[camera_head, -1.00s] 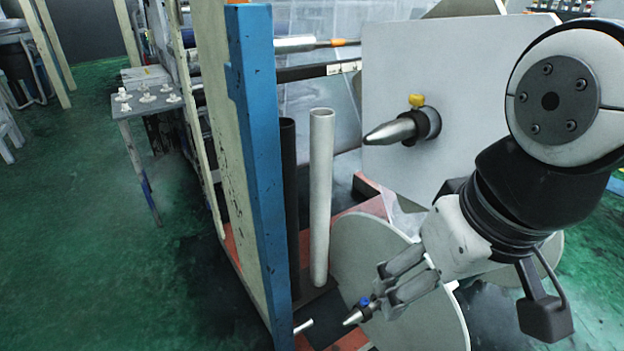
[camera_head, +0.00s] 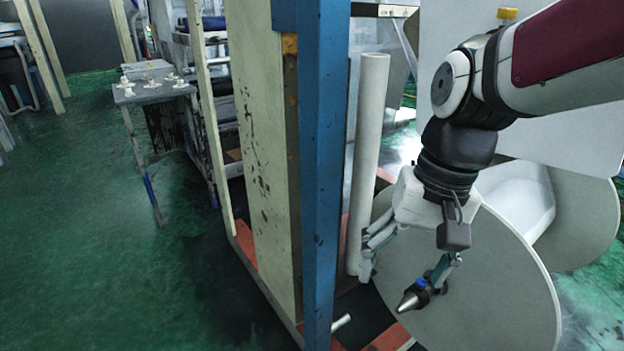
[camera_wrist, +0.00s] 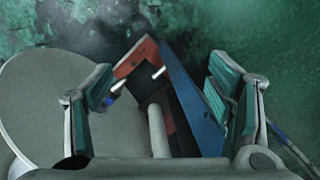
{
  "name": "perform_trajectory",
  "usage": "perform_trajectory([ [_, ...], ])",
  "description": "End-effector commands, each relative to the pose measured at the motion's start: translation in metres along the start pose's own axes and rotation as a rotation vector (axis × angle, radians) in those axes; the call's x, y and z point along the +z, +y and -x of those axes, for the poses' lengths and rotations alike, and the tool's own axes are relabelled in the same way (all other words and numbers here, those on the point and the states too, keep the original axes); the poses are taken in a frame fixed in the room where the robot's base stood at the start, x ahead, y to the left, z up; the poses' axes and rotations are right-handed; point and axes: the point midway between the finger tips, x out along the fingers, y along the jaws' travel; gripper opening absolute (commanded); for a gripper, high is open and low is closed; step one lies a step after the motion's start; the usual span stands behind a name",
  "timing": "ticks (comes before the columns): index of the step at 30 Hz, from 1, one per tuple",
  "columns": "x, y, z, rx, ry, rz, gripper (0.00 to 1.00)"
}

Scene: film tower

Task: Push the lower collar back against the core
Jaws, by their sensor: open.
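The lower collar is a dark ring with a blue knob (camera_head: 421,283) on a shaft with a pointed metal tip (camera_head: 408,303). It sits in front of the large pale lower disc (camera_head: 500,300); the core behind the disc is hidden. My gripper (camera_head: 407,265) is open and empty, pointing down, with its fingers spread wide. In the head view one finger overlaps the collar's rear side. In the wrist view the blue knob (camera_wrist: 111,99) shows beside the left finger, which partly hides the collar. I cannot tell whether finger and collar touch.
A blue post (camera_head: 325,180) and a white upright tube (camera_head: 366,150) stand left of my gripper. An upper pale panel (camera_head: 580,140) with a yellow knob (camera_head: 507,14) is behind my arm. Green floor (camera_head: 90,250) is open on the left.

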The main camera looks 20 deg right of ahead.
Motion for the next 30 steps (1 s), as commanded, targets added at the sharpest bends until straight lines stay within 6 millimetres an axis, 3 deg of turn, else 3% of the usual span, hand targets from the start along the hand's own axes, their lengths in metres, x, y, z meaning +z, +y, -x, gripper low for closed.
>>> perform_trajectory([
  [1, -0.019, 0.002, -0.008, -0.003, -0.009, -0.058, 0.74],
  [8, -0.105, 0.027, -0.053, -0.007, 0.000, -0.334, 0.74],
  [15, -0.179, 0.081, -0.121, 0.043, 0.030, -0.611, 0.74],
  [22, -0.216, 0.131, -0.172, 0.099, 0.067, -0.781, 0.74],
  [30, -0.225, 0.149, -0.196, 0.121, 0.081, -0.833, 0.74],
])
